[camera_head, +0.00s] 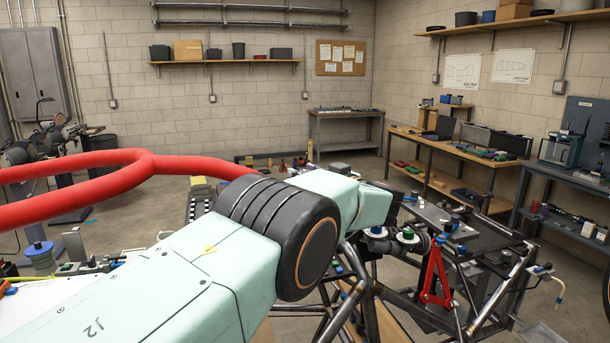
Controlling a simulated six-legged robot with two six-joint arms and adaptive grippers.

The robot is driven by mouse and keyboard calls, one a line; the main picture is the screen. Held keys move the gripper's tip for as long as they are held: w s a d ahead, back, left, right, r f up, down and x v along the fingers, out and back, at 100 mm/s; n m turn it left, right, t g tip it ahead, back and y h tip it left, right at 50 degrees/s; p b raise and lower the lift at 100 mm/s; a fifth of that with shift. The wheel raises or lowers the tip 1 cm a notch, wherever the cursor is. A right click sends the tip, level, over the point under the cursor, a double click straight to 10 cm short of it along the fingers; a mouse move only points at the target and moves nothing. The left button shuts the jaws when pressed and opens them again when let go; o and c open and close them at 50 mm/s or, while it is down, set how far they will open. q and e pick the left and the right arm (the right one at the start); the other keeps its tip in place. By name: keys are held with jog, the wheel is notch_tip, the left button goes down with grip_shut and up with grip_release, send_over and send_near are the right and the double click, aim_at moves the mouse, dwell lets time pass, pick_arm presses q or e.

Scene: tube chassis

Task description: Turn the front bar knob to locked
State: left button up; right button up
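The tube chassis (478,290) of dark metal bars stands at the lower right, beyond my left arm. Small round fittings sit on its bars, among them a green-and-black one (407,236) near the arm's far end. I cannot tell which fitting is the front bar knob, or how it is turned. My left arm's pale green links and black joint cross the middle and hide part of the chassis. The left gripper is at the far end of this arm, around (386,203); its fingers cannot be made out. My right gripper is not in view.
A red bracket (435,272) stands on the chassis. A dark flat panel (468,232) with small parts lies behind it. A wooden-topped bench (420,143) and a grey bench (560,178) stand along the right. Open floor shows around the chassis.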

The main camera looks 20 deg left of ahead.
aim_at(305, 172)
pick_arm(q)
jog(key=shift+o, duration=0.4)
jog(key=shift+a+f, duration=0.1)
jog(key=shift+a, duration=0.1)
jog(key=shift+w, duration=0.1)
notch_tip(305, 172, up, 10)
jog(key=shift+f, duration=0.25)
jog(key=shift+r, duration=0.2)
